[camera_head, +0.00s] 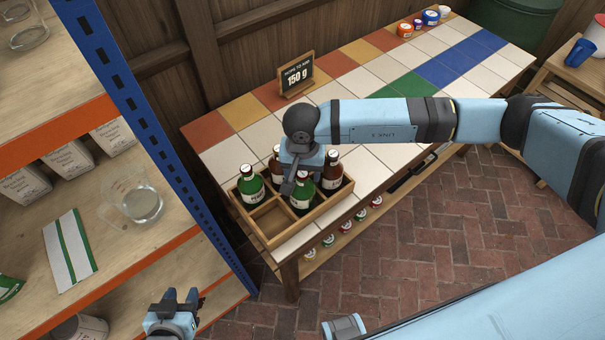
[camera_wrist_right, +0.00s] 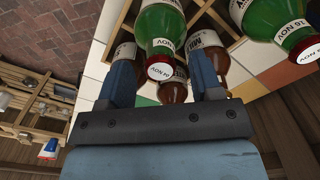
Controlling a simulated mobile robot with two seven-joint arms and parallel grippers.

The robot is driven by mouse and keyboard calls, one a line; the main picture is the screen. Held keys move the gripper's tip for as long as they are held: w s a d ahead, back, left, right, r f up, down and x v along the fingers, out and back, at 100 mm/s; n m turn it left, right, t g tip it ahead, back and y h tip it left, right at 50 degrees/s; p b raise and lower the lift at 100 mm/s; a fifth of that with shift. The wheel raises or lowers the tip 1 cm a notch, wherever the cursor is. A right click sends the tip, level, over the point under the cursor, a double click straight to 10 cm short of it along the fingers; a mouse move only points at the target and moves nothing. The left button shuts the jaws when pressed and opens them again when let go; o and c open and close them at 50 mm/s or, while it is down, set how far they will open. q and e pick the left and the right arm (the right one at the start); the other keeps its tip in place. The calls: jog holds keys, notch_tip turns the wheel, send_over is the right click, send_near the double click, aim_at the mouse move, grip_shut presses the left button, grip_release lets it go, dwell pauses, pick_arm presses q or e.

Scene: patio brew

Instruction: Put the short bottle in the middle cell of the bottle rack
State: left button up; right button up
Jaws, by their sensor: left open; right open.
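The bottle rack (camera_head: 283,238) is a wooden crate with cells on the near left corner of the tiled table. A green bottle (camera_head: 303,196) with a white label stands in it near the middle, under my right gripper (camera_head: 289,188). In the right wrist view this green bottle (camera_wrist_right: 161,48) shows its cap between the open fingers of my right gripper (camera_wrist_right: 163,80). Another green bottle (camera_head: 250,187) stands in the rack's left part, with brown bottles (camera_head: 331,169) behind and right. The front left cell is empty. Which bottle is short is hard to tell from above. My left gripper (camera_head: 180,302) is open and empty, low beside the shelf.
A shelf unit with a blue post (camera_head: 135,110) stands at the left, holding a glass jug (camera_head: 139,203) and boxes. A small sign (camera_head: 296,75) and several jars (camera_head: 405,29) stand on the table (camera_head: 350,84). Brick floor is clear at right.

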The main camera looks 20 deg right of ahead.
notch_tip(320, 180, up, 10)
jog(key=b, duration=0.2)
jog(key=s+a+r+m+g+y, duration=0.2)
jog(key=s+a+m+y, duration=0.45)
jog(key=a+y, duration=0.25)
jog(key=s+a+r+m+g+y, duration=0.3)
jog(key=s+a+m+y, duration=0.2)
jog(key=a+m+y, duration=0.35)
jog(key=w+d+f+m+t+h, duration=0.4)
jog(key=m+t, duration=0.7)
jog(key=m, duration=0.6)
jog(key=w+d+f+m+t+h, duration=0.2)
jog(key=d+f+m+t, duration=0.4)
jog(key=m+t, duration=0.7)
jog(key=s+d+f+m+g+h, duration=0.4)
jog(key=s+d+f+m, duration=0.2)
jog(key=f+m, duration=0.2)
jog(key=s+d+f+m+g+h, duration=0.4)
jog(key=s+d+f+m, duration=0.1)
jog(key=f+m, duration=0.4)
jog(key=shift+s+d+f+m, duration=0.35)
jog(key=shift+d+m, duration=0.4)
jog(key=shift+m, duration=0.25)
jog(key=shift+r, duration=0.1)
